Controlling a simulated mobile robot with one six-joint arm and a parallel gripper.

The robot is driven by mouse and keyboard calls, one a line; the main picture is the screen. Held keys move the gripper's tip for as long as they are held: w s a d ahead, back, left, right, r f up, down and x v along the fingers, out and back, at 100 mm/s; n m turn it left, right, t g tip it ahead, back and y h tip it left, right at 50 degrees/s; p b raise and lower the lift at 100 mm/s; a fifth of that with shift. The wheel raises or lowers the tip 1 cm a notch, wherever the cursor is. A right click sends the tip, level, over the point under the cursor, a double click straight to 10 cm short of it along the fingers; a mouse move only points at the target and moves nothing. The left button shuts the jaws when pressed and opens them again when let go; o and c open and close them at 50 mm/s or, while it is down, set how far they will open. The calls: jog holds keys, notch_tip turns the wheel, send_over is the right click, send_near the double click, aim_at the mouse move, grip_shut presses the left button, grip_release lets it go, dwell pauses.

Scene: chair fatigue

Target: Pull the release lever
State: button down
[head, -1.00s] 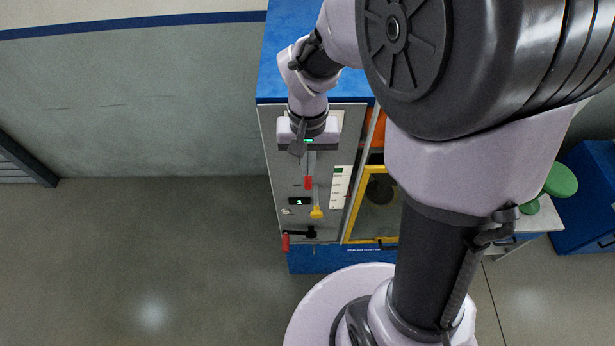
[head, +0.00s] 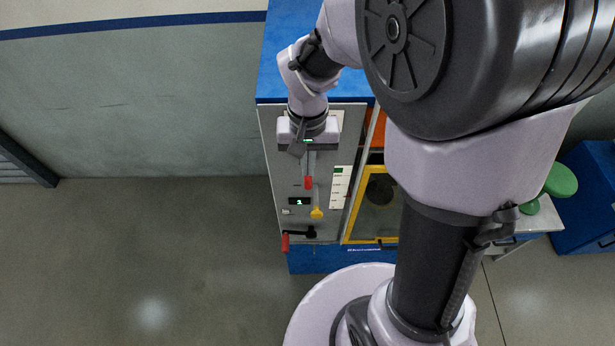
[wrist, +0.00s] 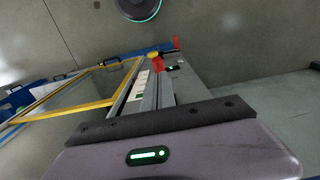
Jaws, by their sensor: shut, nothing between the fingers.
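On the grey control panel (head: 272,140) of a blue cabinet, a lever with a black arm and red grip (head: 285,242) sits at the bottom left, its grip hanging down. It also shows in the wrist view (wrist: 176,43). A yellow knob (head: 316,213) is above it and to the right. My gripper (head: 308,172) is shut and empty, its grey fingers pointing down along the panel, above the yellow knob. A red piece (head: 308,183) shows right at the fingertips; I cannot tell whether they touch. The wrist view shows my fingers (wrist: 154,78) reaching toward it.
A small display (head: 299,201) sits left of the red piece. A yellow-framed window (head: 378,200) is to the right of the panel. A green stool-like object (head: 560,180) stands farther right. The floor left of the cabinet is clear.

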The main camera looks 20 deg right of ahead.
aim_at(308, 182)
jog(key=shift+f, duration=0.1)
jog(key=shift+f+b, duration=3.05)
jog(key=shift+f, duration=0.2)
jog(key=r+p, duration=0.2)
jog(key=r, duration=0.1)
jog(key=s+r+p, duration=0.1)
jog(key=r+p, duration=0.2)
jog(key=s+r+p, duration=0.1)
jog(key=r+p, duration=0.1)
jog(key=r, duration=0.1)
jog(key=shift+a+r, duration=0.25)
jog(key=shift+a, duration=0.05)
jog(key=shift+f, duration=0.1)
jog(key=shift+w, duration=0.1)
jog(key=s+a+r+t+y, duration=0.15)
jog(key=s+r+t, duration=0.25)
jog(key=r, duration=0.4)
jog(key=s+a+r+t, duration=0.2)
jog(key=s+r+t, duration=0.15)
jog(key=r, duration=0.45)
jog(key=s+f+g+b, duration=0.1)
jog(key=f+b, duration=1.6)
jog(key=f, duration=0.1)
jog(key=s+f+b, duration=0.2)
jog(key=f+b, duration=1.5)
jog(key=f, duration=0.2)
jog(key=shift+s+f+m+g+b, duration=0.25)
jog(key=shift+m+g+b, duration=0.1)
jog(key=shift+m, duration=0.05)
